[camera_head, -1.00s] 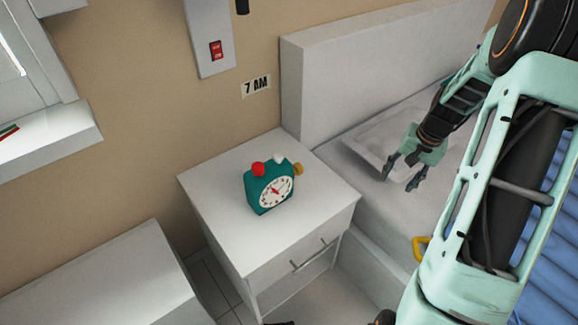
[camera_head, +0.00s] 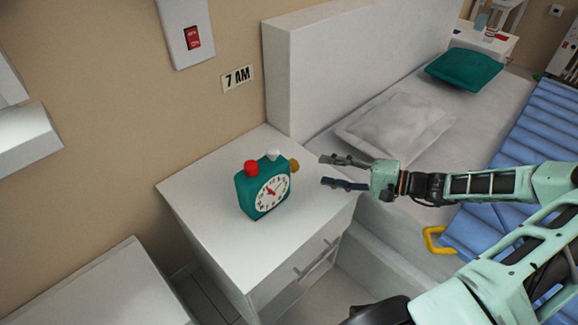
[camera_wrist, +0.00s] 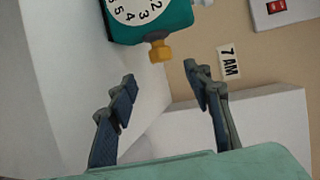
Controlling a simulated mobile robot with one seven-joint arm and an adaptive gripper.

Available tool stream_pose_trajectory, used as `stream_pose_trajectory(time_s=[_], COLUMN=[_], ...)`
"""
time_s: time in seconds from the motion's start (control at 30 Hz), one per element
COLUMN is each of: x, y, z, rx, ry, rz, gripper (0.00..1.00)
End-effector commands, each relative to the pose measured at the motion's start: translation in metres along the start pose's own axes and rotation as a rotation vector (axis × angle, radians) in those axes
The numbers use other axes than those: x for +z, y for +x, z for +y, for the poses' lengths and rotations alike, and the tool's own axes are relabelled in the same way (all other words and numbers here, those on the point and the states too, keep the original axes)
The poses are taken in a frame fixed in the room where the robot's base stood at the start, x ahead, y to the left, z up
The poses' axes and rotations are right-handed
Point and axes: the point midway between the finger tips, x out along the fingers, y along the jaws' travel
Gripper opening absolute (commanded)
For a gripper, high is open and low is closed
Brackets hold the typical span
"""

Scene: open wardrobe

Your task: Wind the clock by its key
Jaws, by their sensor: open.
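A teal clock (camera_head: 262,191) with a white dial stands upright on the white nightstand (camera_head: 215,225). A red button and a white button are on its top. Its yellow-brown key (camera_head: 294,165) sticks out of the right side, facing my gripper. My gripper (camera_head: 324,171) is open and empty to the right of the clock, its fingers pointing at the key across a small gap. In the wrist view the key (camera_wrist: 160,50) lies ahead of the spread fingertips (camera_wrist: 160,78), roughly midway between them, and the clock (camera_wrist: 165,22) is cut off by the top edge.
A bed with a grey pillow (camera_head: 395,125) and a teal cushion (camera_head: 464,69) is at the right. Its white headboard (camera_head: 335,65) rises behind the nightstand. A "7 AM" sign (camera_head: 238,79) and a red switch (camera_head: 193,38) are on the wall. The nightstand top around the clock is clear.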

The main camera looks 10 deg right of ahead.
Motion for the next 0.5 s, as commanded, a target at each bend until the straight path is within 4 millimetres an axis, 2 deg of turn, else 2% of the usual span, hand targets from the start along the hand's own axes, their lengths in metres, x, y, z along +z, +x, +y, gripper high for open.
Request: stream_pose_trajectory(time_s=[0.17,0.5], x=[0.000,0.000], y=[0.017,0.080], z=[-0.001,0.000], rx=[-0.012,-0.008], ry=[-0.003,-0.002], rz=[0.001,-0.001], gripper=[0.46,0.46])
